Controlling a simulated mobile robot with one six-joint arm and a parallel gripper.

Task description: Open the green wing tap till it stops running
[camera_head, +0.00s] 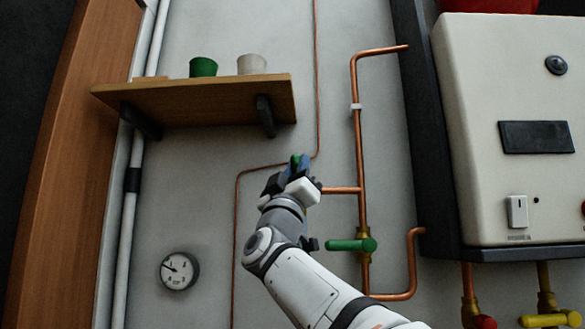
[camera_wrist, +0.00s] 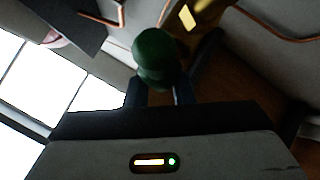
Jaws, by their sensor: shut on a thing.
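The green wing tap (camera_wrist: 157,55) shows in the wrist view as a dark green, rounded handle between the fingers of my gripper (camera_wrist: 158,88). A brass body (camera_wrist: 195,15) shows just beyond it. My gripper is shut on the green handle. In the head view my gripper (camera_head: 296,166) is near the end of a short horizontal copper branch (camera_head: 341,190), below the shelf. Only a small bit of green shows at its jaws there; my wrist hides most of the tap. I cannot tell the handle's exact angle, and no water is visible.
A second green handle (camera_head: 346,245) sits lower on the vertical copper pipe (camera_head: 359,150), right of my wrist. A wooden shelf (camera_head: 200,98) holds a green pot (camera_head: 203,67) and a white pot (camera_head: 251,64). A white boiler (camera_head: 505,110) stands right; a gauge (camera_head: 179,271) is lower left.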

